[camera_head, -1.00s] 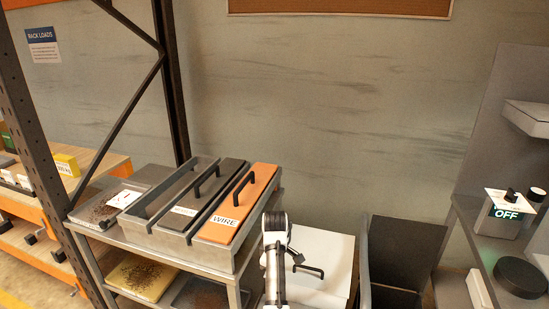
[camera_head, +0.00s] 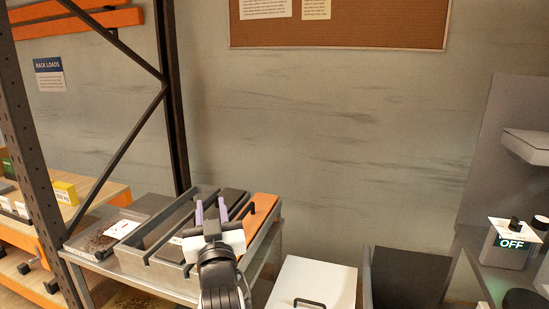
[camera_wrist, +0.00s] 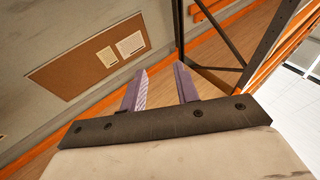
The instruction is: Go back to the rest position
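My gripper (camera_head: 211,212) is raised in front of the grey caddy, its two purple fingers pointing up and away. In the wrist view my gripper (camera_wrist: 161,88) shows its fingers spread apart with nothing between them. The view past the fingers shows the wall and the rack, tilted. My gripper and arm hide part of the caddy's dark lid and orange lid.
The grey caddy (camera_head: 165,253) with an orange lid (camera_head: 262,204) stands on a metal cart. A white lidded box (camera_head: 318,281) and a dark open bin (camera_head: 405,278) stand to its right. A dark rack upright (camera_head: 30,130) is at left. A switch box reading OFF (camera_head: 512,244) is at right.

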